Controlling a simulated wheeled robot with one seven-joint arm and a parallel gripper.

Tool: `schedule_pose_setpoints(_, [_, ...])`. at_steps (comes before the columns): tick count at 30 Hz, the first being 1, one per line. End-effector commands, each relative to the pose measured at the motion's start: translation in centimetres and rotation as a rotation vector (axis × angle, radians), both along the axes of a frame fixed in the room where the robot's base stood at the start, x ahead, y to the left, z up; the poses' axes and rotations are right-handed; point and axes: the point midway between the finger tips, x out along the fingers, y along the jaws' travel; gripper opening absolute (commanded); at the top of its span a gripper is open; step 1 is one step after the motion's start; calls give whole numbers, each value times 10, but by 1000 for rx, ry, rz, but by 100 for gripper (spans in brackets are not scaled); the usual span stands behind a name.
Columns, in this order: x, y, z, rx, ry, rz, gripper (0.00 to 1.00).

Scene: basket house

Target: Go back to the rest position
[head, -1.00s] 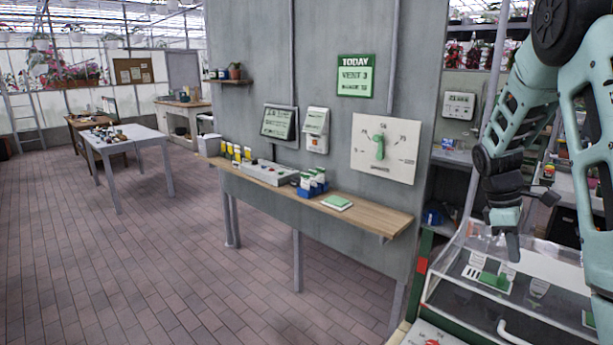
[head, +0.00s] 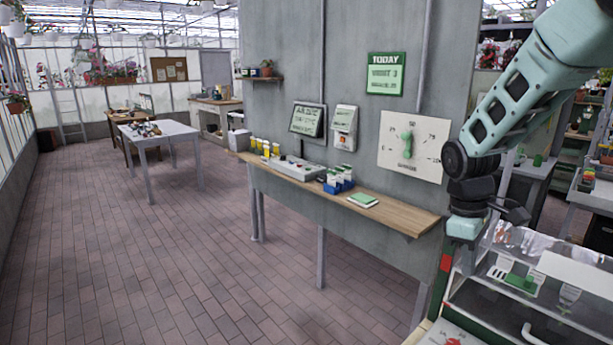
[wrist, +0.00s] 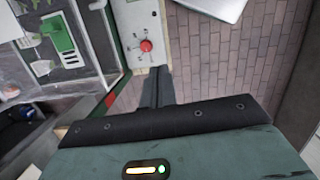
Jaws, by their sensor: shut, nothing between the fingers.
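My gripper (head: 461,246) hangs pointing down at the right of the head view, in front of the wall counter's right end and beside the clear-topped case. It holds nothing. Its fingers are small there; in the wrist view the dark fingers (wrist: 157,88) are together, with no gap showing. Below them in that view are a pale panel with a red knob (wrist: 146,45) and a green switch (wrist: 60,36). No contact with either shows.
A clear-topped case (head: 545,300) stands close at the lower right. A wooden wall counter (head: 400,213) carries a control box (head: 292,168) and small blue containers. A dial board (head: 414,146) hangs above. A grey table (head: 165,131) stands farther left. The brick floor (head: 180,260) is clear.

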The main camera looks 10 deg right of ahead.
Motion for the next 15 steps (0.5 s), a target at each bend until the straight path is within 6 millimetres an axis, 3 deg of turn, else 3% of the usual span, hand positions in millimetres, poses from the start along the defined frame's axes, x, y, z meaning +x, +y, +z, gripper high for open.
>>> schedule_pose_setpoints(1, [-2,31,-1,16,-22,23,0])
schedule_pose_setpoints(5, [-22,120,0,65,-72,61,0])
schedule_pose_setpoints(9, [-72,206,-1,118,-112,99,0])
schedule_pose_setpoints(12, [-114,247,-4,145,-127,120,0])
schedule_pose_setpoints(15, [-150,270,-8,161,-138,132,0])
